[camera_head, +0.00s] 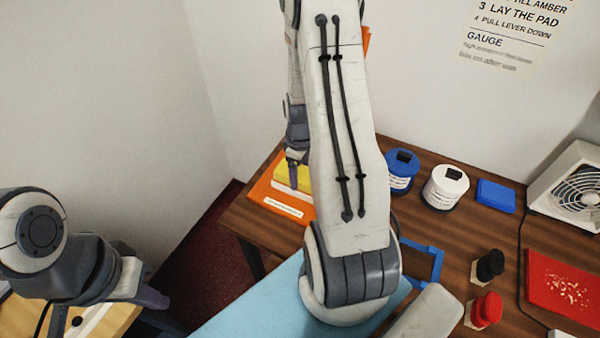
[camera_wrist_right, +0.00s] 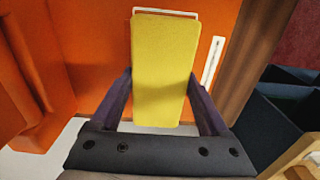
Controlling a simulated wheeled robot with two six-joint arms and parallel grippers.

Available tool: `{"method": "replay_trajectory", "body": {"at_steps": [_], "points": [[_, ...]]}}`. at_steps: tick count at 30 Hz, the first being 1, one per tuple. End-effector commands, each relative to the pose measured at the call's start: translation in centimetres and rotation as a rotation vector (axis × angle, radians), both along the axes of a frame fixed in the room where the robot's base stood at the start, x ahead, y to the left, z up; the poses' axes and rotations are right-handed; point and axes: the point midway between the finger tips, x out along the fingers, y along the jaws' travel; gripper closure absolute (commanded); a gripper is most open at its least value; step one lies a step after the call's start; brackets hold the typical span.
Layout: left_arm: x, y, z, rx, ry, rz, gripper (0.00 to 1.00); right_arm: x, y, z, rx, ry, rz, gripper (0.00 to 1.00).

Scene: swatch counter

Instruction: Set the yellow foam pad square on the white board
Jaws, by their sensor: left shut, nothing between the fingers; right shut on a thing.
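The yellow foam pad (camera_head: 283,174) is over the orange tray-like piece (camera_head: 262,193) at the table's far left corner. My right gripper (camera_head: 293,158) is shut on the pad. In the right wrist view the pad (camera_wrist_right: 165,60) stands between the two fingers, with orange behind it. A thin white outline shows around its top end; whether this is the white board I cannot tell. I cannot tell whether the pad touches the orange piece. My left gripper (camera_head: 150,298) is shut and empty at the lower left, away from the table. No white board is clearly identifiable.
My right arm hides the table's middle. Blue (camera_head: 402,170) and white (camera_head: 445,187) jars, a blue block (camera_head: 496,195), a blue frame (camera_head: 425,262), black (camera_head: 490,265) and red (camera_head: 485,310) stamp-like pieces, a red tray (camera_head: 562,285) and a fan (camera_head: 575,190) stand right.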

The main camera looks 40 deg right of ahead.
Motion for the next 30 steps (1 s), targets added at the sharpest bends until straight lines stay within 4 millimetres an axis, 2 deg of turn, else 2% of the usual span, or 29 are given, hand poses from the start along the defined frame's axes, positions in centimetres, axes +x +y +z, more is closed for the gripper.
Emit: {"method": "replay_trajectory", "body": {"at_steps": [13,14,15,16,24,30], "points": [[0.0,0.0,-0.4,0.000,0.000,0.000,1.00,0.0,0.0,-0.6,0.000,0.000,0.000,0.74],[0.0,0.0,-0.4,0.000,0.000,0.000,1.00,0.0,0.0,-0.6,0.000,0.000,0.000,0.18],[0.0,0.0,-0.4,0.000,0.000,0.000,1.00,0.0,0.0,-0.5,0.000,0.000,0.000,0.02],[0.0,0.0,-0.4,0.000,0.000,0.000,1.00,0.0,0.0,-0.5,0.000,0.000,0.000,0.00],[0.0,0.0,-0.4,0.000,0.000,0.000,1.00,0.0,0.0,-0.3,-0.001,-0.001,0.000,0.00],[0.0,0.0,-0.8,0.000,0.000,0.000,1.00,0.1,-0.1,2.3,-0.003,-0.006,0.000,0.00]]}}
